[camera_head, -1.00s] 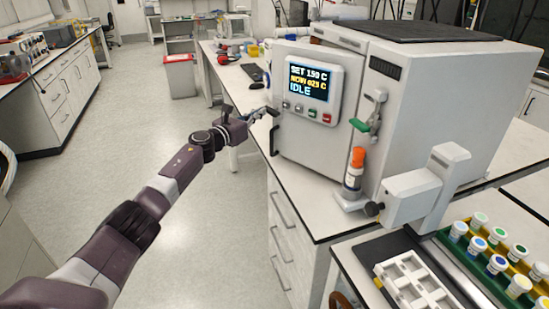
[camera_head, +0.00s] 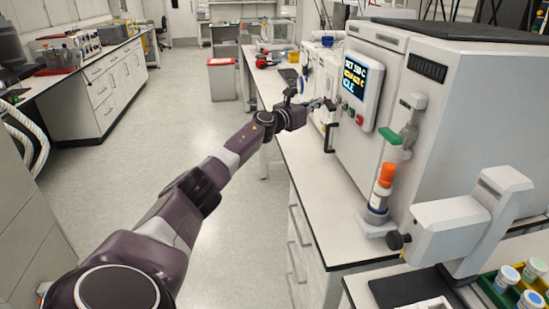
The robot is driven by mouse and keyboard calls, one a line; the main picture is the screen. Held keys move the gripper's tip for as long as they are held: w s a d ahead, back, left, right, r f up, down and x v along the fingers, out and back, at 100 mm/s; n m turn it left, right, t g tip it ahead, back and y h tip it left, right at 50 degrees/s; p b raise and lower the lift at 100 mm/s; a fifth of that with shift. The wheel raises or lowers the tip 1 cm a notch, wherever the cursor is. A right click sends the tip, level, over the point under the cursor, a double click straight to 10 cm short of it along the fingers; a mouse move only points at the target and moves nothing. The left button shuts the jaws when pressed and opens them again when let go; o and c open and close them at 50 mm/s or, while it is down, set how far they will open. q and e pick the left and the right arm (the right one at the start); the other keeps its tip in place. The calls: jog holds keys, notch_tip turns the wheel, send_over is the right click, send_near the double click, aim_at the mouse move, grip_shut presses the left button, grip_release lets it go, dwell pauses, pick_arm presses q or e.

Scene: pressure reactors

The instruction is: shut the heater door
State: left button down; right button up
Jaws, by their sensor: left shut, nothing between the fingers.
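The heater (camera_head: 460,90) is a large pale grey box on the white bench. Its front (camera_head: 358,158) faces left and carries a lit display (camera_head: 354,76) reading IDLE. A dark handle (camera_head: 330,137) stands out at the far left edge of the front. A latch with a green grip (camera_head: 390,136) is at the near corner. I cannot tell whether the door is fully shut. My left gripper (camera_head: 316,103) is shut and empty, beside the far left part of the heater's front; contact is unclear. My right gripper is not in view.
An orange-capped bottle (camera_head: 381,188) stands in a holder at the heater's near corner. A pale device (camera_head: 455,230) and a rack of vials (camera_head: 505,287) are at the lower right.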

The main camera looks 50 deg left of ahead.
pick_arm(q)
jog(key=shift+w+d+r, duration=0.1)
jog(key=shift+d, duration=0.05)
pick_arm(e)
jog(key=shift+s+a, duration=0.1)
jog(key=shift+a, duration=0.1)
pick_arm(q)
jog(key=s, duration=1.2)
jog(key=shift+d, duration=0.15)
jog(key=shift+s, duration=0.1)
jog(key=shift+f, duration=0.2)
